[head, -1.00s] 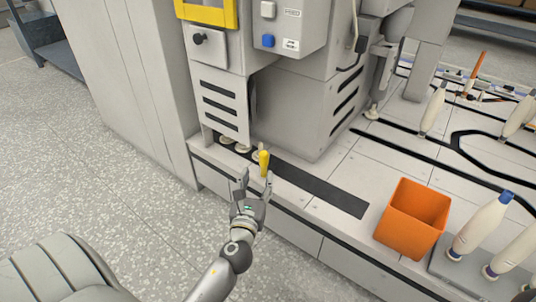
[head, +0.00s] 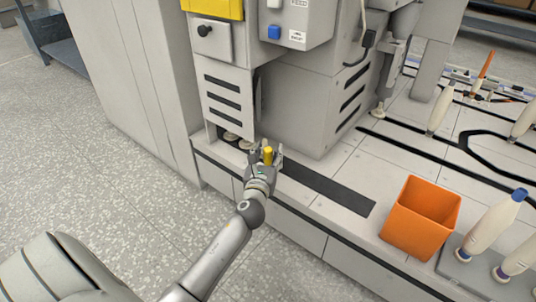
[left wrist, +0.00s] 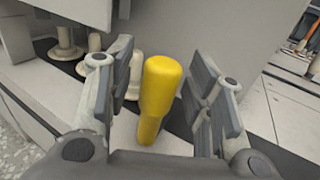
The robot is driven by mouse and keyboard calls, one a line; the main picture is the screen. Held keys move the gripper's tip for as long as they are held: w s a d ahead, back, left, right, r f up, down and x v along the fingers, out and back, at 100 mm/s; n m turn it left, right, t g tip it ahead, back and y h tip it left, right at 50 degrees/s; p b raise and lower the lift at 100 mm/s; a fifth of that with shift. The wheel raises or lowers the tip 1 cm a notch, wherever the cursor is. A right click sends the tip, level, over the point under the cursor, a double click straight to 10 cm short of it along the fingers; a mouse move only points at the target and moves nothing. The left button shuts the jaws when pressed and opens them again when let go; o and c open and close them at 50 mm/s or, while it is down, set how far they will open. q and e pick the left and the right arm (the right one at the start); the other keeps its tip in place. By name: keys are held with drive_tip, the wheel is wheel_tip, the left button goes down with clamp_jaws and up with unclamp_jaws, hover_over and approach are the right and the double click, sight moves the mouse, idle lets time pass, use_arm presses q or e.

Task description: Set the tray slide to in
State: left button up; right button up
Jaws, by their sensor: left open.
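A yellow upright handle (head: 267,154) stands at the front of the machine, at the left end of a dark strip (head: 327,187). It also shows large in the left wrist view (left wrist: 158,95). I cannot tell from the frames how the handle joins the tray slide. My left gripper (head: 266,151) is open around the handle, with one finger on each side. In the left wrist view a gap shows between the handle and each finger of the gripper (left wrist: 164,92). My right gripper is in neither view.
Pale bobbins stand behind the handle (left wrist: 66,42), under the grey machine housing. An orange bin (head: 390,233) stands on the deck to the right, near large bobbins (head: 495,222). The deck between the dark strip and the bin is clear.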

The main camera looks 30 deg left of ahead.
use_arm(q)
clamp_jaws()
drive_tip(key=shift+a, duration=0.1)
drive_tip(key=a+p, duration=0.1)
drive_tip(key=a, duration=0.3)
drive_tip(key=shift+w+a, duration=0.2)
unclamp_jaws()
drive_tip(key=v, duration=1.2)
